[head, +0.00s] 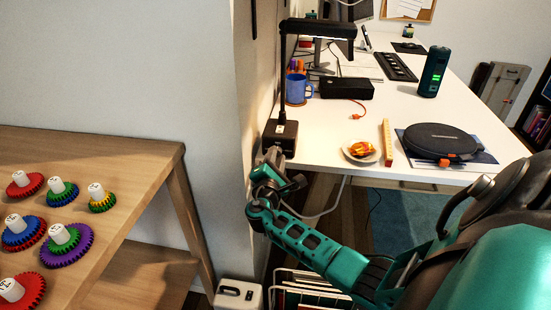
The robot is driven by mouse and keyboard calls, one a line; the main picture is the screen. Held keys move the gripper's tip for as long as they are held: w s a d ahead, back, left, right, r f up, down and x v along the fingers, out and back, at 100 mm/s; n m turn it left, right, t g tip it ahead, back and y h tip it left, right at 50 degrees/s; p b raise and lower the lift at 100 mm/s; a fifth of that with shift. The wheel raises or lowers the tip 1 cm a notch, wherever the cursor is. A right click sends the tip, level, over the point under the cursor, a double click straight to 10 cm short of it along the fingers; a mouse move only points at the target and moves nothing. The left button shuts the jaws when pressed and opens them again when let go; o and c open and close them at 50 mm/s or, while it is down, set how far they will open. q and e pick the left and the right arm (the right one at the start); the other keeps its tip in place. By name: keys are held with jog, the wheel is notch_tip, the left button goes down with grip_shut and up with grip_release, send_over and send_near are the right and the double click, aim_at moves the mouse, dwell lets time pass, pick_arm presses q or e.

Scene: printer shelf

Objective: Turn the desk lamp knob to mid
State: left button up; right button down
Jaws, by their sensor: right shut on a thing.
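The black desk lamp (283,80) stands at the near left corner of the white desk, its bar-shaped head reaching right over the desk. Its square base (281,136) sits close to the desk edge. My right gripper (272,156) is at the front of this base, with its fingers shut on the lamp knob. The knob itself is hidden by the fingers, so its setting cannot be read. My left gripper is not in view.
A blue mug (297,88), a plate with food (361,151), a wooden ruler (387,142) and a round dark device (440,141) are on the desk. A wooden shelf (130,148) with several coloured gears stands left. A wall corner is close beside the lamp.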

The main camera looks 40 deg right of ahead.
jog(key=shift+f, duration=0.1)
jog(key=c, duration=1.2)
grip_release()
